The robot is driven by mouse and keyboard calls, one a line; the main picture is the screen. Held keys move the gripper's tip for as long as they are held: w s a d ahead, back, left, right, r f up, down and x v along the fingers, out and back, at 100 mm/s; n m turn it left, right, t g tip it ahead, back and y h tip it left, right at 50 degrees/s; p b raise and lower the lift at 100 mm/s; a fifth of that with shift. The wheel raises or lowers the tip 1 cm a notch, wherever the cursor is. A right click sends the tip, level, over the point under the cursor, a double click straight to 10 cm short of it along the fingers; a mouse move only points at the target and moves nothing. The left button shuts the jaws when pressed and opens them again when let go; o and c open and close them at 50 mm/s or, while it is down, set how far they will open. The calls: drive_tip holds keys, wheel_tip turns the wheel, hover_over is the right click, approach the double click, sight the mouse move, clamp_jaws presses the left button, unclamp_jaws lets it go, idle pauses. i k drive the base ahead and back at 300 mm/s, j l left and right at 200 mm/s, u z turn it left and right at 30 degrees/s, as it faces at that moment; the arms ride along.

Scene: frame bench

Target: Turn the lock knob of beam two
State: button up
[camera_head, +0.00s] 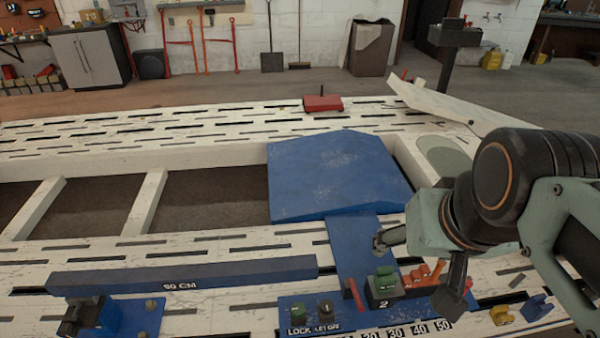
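A blue beam (352,246) runs from a large blue plate toward the near edge. At its near end is a blue block marked "2" (383,303). On the block stands a green knob (385,278), with a red lever (354,294) to its left and orange parts (425,275) to its right. My gripper (420,265) is at the right, fingers spread and nothing seen between them. In the picture one fingertip is just above the green knob and the other to its right. I cannot tell its height or whether it touches.
A blue panel marked LOCK and LET OFF bears a green knob (297,312) and a dark knob (325,308). A "90 CM" bar (185,274) lies left. A blue plate (335,172) and red box (323,103) lie beyond. A yellow piece (502,315) is at right.

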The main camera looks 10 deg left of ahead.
sight(298, 309)
drive_tip(key=u, duration=0.7)
drive_tip(key=k+j+z, duration=0.15)
drive_tip(key=j+z, duration=0.15)
drive_tip(key=j, duration=0.2)
drive_tip(key=k, duration=0.55)
drive_tip(key=i+l+u, duration=0.15)
drive_tip(key=l, duration=0.15)
drive_tip(key=i+l+u, duration=0.35)
drive_tip(key=l, duration=0.25)
drive_tip(key=j, duration=0.35)
drive_tip(key=i+z, duration=0.05)
drive_tip(key=i, duration=0.05)
